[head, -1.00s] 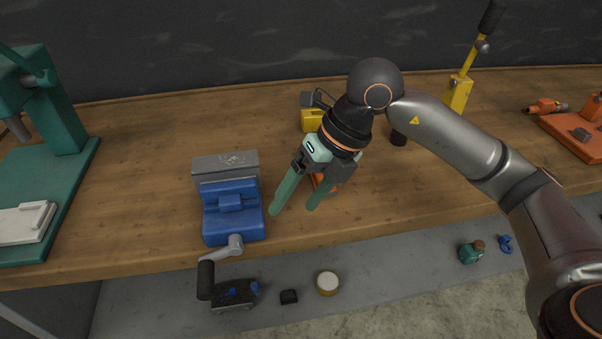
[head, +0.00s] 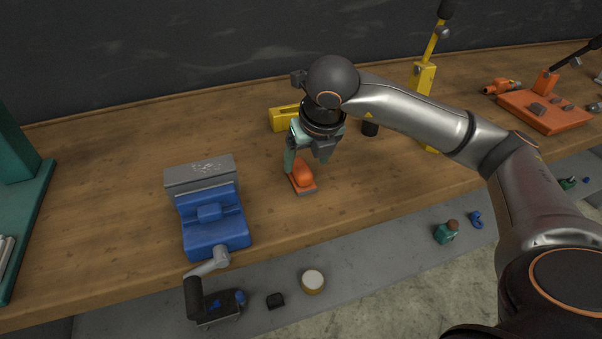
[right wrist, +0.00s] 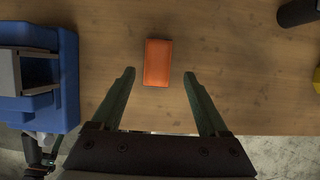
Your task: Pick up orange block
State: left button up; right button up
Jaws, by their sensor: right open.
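The orange block (head: 302,176) lies on the wooden bench near its front edge, just right of the blue vise. In the right wrist view the orange block (right wrist: 158,62) lies ahead of the fingertips, between their lines and a little nearer the left finger. My right gripper (head: 306,164) is open and points down, at the block's far side in the head view. It is empty. In the right wrist view both fingers of the right gripper (right wrist: 160,75) stand apart, with bare wood between them. My left gripper is not in view.
The blue and grey vise (head: 212,212) stands left of the block, its handle over the bench edge (head: 330,217). A yellow object (head: 284,118) and a dark cylinder (head: 370,128) stand behind. An orange-based tool (head: 545,111) is far right. Wood around the block is bare.

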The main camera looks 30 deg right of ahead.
aim_at(302, 167)
jog(key=x, duration=0.4)
jog(key=shift+w+a+f, duration=0.15)
jog(key=shift+w+f, duration=0.05)
jog(key=shift+w, duration=0.05)
grip_shut()
dwell(0.4)
